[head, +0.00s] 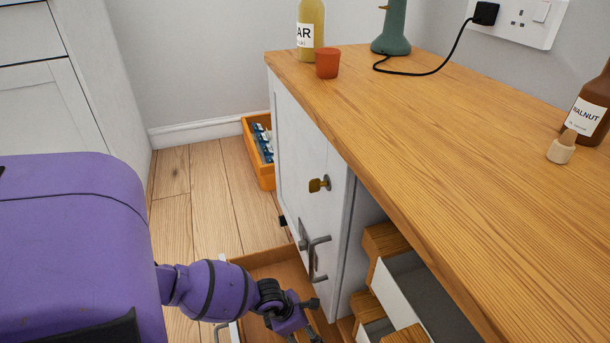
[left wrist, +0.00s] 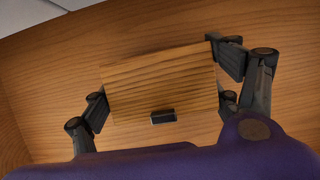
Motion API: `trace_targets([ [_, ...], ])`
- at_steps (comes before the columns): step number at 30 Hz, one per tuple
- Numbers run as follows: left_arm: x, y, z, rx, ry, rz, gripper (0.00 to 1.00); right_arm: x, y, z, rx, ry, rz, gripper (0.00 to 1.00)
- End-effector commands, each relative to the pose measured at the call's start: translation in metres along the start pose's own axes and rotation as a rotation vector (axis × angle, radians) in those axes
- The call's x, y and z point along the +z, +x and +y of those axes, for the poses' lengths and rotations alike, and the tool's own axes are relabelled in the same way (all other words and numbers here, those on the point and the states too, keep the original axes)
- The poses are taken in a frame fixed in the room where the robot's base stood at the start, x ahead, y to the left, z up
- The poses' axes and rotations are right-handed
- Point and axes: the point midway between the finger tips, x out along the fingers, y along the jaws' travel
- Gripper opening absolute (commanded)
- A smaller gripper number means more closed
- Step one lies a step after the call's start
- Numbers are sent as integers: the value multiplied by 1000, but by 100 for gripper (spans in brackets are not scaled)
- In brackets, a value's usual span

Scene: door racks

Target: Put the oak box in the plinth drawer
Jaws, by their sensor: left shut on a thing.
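The oak box (left wrist: 160,85) is a small wooden block-like box with a dark tab on one side, seen in the left wrist view. My left gripper (left wrist: 162,95) is shut on it, with fingers at both sides. In the head view my left gripper (head: 295,312) is low, over the open plinth drawer (head: 272,260) at the foot of the white cabinet. The box is not clearly made out there. Wood boards (left wrist: 50,75), apparently the drawer's inside, lie behind the box; I cannot tell whether it touches them. My right gripper is not in view.
The white cabinet door (head: 305,160) has a brass key (head: 319,185) and a grey handle (head: 318,260) beside the drawer. The worktop (head: 430,140) holds bottles, a red cup (head: 327,63) and a corded green object (head: 392,30).

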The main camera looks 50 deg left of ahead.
Motion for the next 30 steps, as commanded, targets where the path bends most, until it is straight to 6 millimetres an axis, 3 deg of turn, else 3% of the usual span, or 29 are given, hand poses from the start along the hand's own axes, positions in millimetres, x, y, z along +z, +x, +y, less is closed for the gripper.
trace_targets([
  [8, -1, 2, 0, 0, -1, 0, 45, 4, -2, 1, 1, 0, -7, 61],
  [9, -2, 2, 0, 0, 0, 2, 88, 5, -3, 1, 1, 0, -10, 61],
  [12, -2, 2, 0, 0, 0, 1, 100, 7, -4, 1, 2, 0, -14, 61],
  [25, 0, -1, 0, 0, 1, 1, 100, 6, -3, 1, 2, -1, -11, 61],
  [30, -1, -27, 0, 0, 1, 3, 100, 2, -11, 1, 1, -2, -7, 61],
])
